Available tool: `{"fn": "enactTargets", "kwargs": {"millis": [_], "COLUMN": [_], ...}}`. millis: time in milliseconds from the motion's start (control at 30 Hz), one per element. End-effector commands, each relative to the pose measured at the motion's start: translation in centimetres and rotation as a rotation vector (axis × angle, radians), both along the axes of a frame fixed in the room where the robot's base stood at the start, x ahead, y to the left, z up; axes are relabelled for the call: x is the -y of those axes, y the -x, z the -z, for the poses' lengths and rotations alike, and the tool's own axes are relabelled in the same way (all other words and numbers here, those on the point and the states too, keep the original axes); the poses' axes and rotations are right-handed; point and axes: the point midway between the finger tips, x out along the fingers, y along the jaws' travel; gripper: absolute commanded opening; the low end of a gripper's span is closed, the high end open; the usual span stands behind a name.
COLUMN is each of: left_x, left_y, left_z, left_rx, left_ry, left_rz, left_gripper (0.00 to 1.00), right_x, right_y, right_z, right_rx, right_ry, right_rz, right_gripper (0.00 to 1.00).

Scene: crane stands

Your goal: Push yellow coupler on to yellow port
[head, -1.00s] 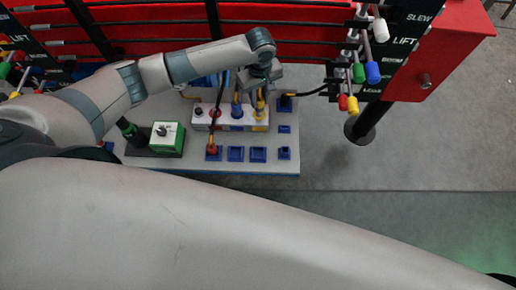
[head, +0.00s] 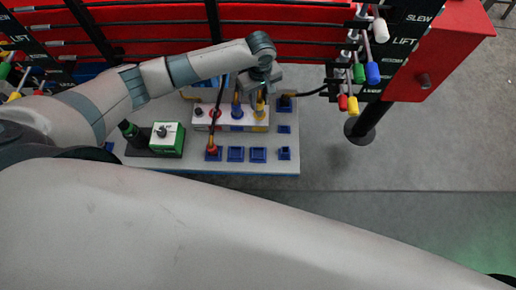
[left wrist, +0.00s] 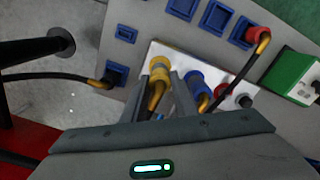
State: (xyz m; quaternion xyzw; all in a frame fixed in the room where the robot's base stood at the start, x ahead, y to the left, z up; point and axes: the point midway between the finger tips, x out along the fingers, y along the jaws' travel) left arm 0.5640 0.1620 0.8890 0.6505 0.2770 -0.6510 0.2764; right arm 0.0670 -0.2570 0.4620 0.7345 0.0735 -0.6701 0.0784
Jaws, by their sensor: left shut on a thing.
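The yellow coupler (left wrist: 156,89) is between the fingers of my left gripper (left wrist: 161,84) in the left wrist view, with its hose running back under the gripper. My left gripper is shut on it. The yellow port (left wrist: 159,63) is on the white block (left wrist: 150,52), directly in front of the coupler and in line with it. The coupler appears to meet the port, but I cannot tell how far it is on. In the head view my left gripper (head: 261,92) is above the yellow end of the white block, partly hiding the coupler. My right gripper is not in view.
Beside the yellow port are a blue coupler (left wrist: 192,80), a red port (left wrist: 222,92) and a black knob (left wrist: 243,101). Blue sockets (head: 236,154) line the grey board's front. A green box (head: 167,139) stands left. Coloured levers (head: 372,72) hang on the red frame at right.

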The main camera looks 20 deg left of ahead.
Motion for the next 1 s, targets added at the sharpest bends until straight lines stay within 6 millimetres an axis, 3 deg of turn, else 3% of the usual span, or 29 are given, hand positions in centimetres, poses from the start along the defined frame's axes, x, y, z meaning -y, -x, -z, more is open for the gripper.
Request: {"fn": "enactTargets", "kwargs": {"millis": [933, 967, 1000], "left_x": [0.0, 0.0, 0.0], "left_y": [0.0, 0.0, 0.0], "left_z": [1.7, 1.7, 1.7], "left_rx": [0.000, 0.001, 0.001], "left_ry": [0.001, 0.001, 0.001], "left_rz": [0.000, 0.000, 0.000], "left_gripper": [0.01, 0.30, 0.40], "right_x": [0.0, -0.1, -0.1], "right_y": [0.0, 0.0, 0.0], "right_z": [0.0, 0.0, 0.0], "right_rx": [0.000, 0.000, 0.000], "right_ry": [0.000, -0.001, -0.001], "right_rz": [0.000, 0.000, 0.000], "right_gripper": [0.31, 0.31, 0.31]}}
